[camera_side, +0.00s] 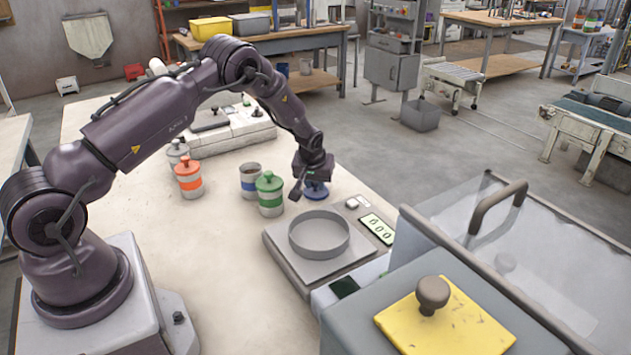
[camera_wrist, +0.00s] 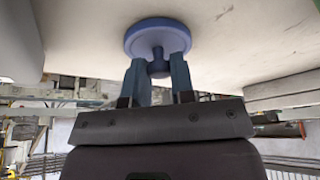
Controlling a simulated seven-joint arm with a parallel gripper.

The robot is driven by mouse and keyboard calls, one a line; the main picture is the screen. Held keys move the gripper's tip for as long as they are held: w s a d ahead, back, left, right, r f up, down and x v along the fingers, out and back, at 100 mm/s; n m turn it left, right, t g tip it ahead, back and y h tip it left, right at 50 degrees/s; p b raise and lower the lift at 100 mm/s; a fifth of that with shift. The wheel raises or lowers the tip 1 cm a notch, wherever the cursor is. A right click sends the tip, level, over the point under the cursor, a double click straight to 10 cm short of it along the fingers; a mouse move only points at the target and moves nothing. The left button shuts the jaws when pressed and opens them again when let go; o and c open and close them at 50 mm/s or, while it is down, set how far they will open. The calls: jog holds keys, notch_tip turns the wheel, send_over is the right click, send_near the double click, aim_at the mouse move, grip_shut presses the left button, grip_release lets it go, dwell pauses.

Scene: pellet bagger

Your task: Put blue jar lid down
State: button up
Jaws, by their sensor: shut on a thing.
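The blue jar lid (camera_side: 317,191) is at my gripper (camera_side: 313,180), just behind the scale on the white table. In the wrist view the blue lid (camera_wrist: 157,36) is a round disc with a knob. The fingers of my gripper (camera_wrist: 158,68) are shut on the knob from both sides. The lid lies close to the white tabletop; I cannot tell whether it touches. An open jar with a blue band (camera_side: 250,182) and no lid stands to the left of my gripper.
A green-lidded jar (camera_side: 270,194) stands between the open jar and my gripper. An orange-lidded jar (camera_side: 188,178) and a grey-lidded jar (camera_side: 176,152) stand further left. A scale (camera_side: 290,265) with a ring-shaped pan (camera_side: 319,235) is in front. The white table (camera_side: 225,235) has free room left of the scale.

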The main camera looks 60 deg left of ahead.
jog(key=o, duration=0.9)
jog(key=shift+f, duration=0.1)
